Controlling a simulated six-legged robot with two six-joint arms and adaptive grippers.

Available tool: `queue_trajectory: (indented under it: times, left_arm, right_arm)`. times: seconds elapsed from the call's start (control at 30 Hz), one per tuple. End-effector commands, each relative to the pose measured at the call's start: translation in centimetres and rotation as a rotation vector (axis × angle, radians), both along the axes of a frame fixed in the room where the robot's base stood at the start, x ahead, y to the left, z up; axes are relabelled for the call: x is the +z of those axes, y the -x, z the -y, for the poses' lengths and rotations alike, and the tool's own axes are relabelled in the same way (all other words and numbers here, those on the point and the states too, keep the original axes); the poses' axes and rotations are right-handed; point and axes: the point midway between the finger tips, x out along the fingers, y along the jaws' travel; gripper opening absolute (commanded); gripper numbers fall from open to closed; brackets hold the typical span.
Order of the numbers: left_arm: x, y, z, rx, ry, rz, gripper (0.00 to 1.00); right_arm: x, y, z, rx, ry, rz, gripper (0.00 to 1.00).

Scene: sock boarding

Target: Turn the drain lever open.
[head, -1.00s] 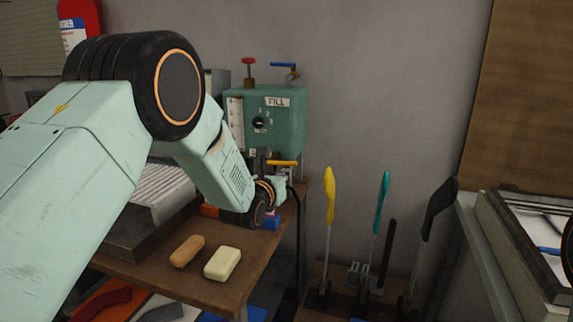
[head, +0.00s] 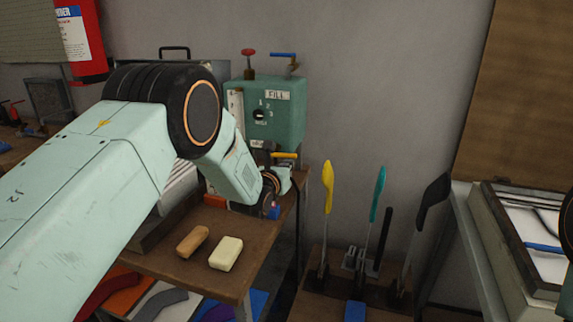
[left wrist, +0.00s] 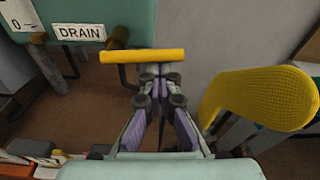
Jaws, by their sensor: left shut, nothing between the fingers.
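The drain lever is a yellow bar (left wrist: 143,56) lying level below the DRAIN label (left wrist: 79,33) in the left wrist view. It also shows as a small yellow bar in the head view (head: 285,155), low on the green tank (head: 290,118). My left gripper (left wrist: 159,70) is shut and empty, its fingertips pointing at the underside of the bar, right of its middle. I cannot tell whether they touch it. In the head view the left gripper (head: 285,178) is small, just below the lever. My right gripper is not in view.
Brown (head: 192,241) and cream (head: 226,253) blocks lie on the brown table (head: 170,268).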

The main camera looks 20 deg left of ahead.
Motion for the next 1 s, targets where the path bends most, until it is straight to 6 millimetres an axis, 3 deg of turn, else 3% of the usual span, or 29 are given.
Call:
queue_trajectory:
  times: [0.77, 1.0]
  left_arm:
    - [0.6, 0.0, 0.1, 0.000, 0.186, -0.004, 0.00]
    - [1.1, 0.0, 0.1, 0.001, 0.315, -0.008, 0.00]
  right_arm:
    - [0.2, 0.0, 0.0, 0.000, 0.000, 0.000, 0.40]
    - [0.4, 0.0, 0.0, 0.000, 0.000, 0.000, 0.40]
